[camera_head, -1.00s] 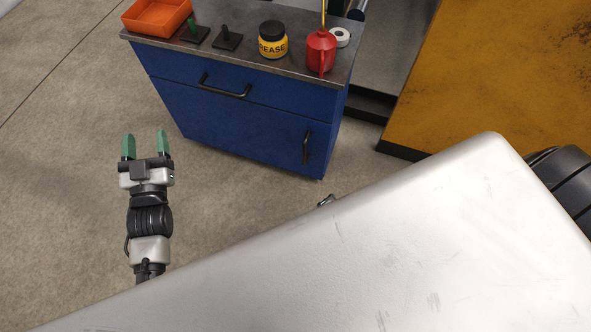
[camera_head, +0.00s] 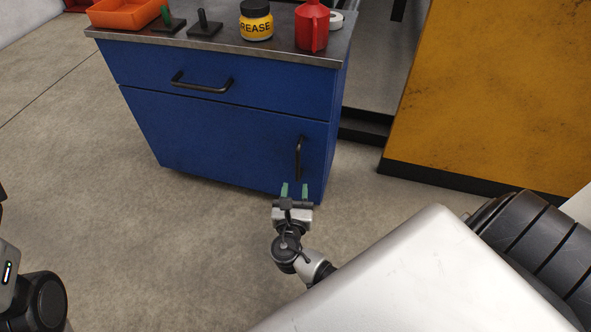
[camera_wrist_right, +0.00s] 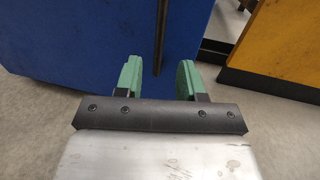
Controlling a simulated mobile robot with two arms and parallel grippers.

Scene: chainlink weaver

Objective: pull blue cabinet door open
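The blue cabinet (camera_head: 225,75) stands ahead, with a drawer on top and a door (camera_head: 215,135) below; the door is closed. The door's black vertical handle (camera_head: 299,158) is near its right edge. My right gripper (camera_head: 295,190) is open, its green fingers pointing at the cabinet just below the handle in the head view. In the right wrist view the handle (camera_wrist_right: 161,38) rises ahead between the two open fingers (camera_wrist_right: 158,80), and nothing is held. The left gripper is not in view; part of my left arm shows at the lower left.
The cabinet top (camera_head: 275,47) carries an orange tray (camera_head: 125,14), two small black stands, a grease jar (camera_head: 256,22), a red can (camera_head: 312,28) and a white roll. A yellow-orange panel (camera_head: 500,90) stands to the right. The concrete floor (camera_head: 120,220) at left is clear.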

